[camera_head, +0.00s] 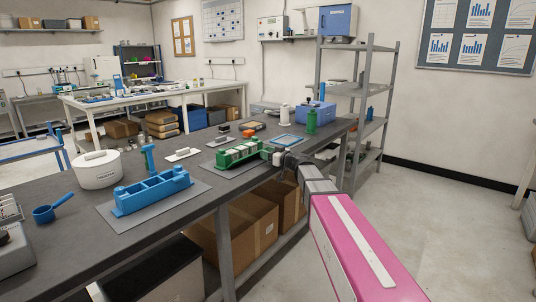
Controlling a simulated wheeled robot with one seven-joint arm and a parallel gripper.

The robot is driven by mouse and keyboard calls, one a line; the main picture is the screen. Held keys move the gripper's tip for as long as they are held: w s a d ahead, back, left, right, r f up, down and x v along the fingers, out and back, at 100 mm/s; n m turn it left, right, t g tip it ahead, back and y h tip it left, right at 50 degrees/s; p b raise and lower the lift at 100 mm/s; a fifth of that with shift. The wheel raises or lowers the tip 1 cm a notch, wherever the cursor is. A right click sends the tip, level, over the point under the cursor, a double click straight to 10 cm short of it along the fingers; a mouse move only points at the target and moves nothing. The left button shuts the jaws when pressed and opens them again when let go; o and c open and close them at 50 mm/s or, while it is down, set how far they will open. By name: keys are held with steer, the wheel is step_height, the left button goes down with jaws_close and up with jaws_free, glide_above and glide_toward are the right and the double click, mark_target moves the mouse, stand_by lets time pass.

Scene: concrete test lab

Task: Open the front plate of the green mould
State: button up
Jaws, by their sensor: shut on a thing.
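The green mould (224,160) stands on a grey mat (210,169) on the dark workbench, with pale grey blocks showing in its compartments. My gripper (275,157) is at the mould's right end, reaching in from the lower right. It is shut on the front plate of the green mould, at that end. The plate is small in this view and partly hidden by my fingers, so I cannot tell whether it stands apart from the mould body.
A blue mould (152,192) sits on its own mat at the front left. Near it are a white lidded pot (97,170), a blue scoop (47,213) and a white trowel (183,154). Behind my gripper stand a green bottle (311,121) and a blue box (322,111). A metal shelf (349,88) rises beyond.

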steer(key=o, duration=0.9)
steer(key=v, duration=1)
steer(key=shift+s+d, duration=0.25)
steer(key=shift+d, duration=0.05)
